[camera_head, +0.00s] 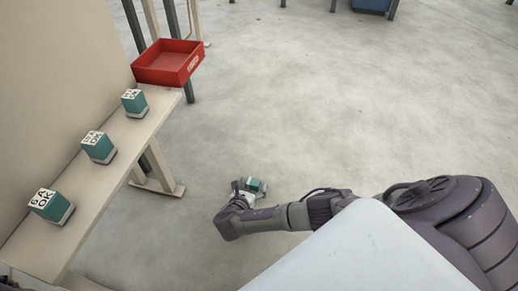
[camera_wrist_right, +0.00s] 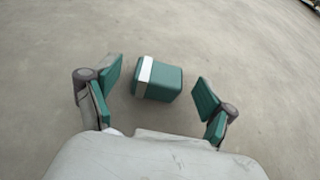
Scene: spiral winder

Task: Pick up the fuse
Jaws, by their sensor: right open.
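A teal fuse with a pale band (camera_wrist_right: 160,79) lies on its side on the concrete floor, between the spread fingers of my right gripper (camera_wrist_right: 153,92) in the right wrist view. A gap shows on both sides of it, and the fingers look apart from it. In the head view the fuse (camera_head: 254,185) shows at the end of my right arm, beside the right gripper (camera_head: 246,190). Three more teal fuses with lettered white tops stand on the pale shelf: a near one (camera_head: 50,205), a middle one (camera_head: 98,147) and a far one (camera_head: 134,102). My left gripper is not in view.
The pale shelf (camera_head: 112,172) runs along the left with a tall panel behind it. A red bin (camera_head: 168,63) sits at its far end. A shelf leg with a foot (camera_head: 160,187) stands on the floor left of my gripper. The floor beyond is open.

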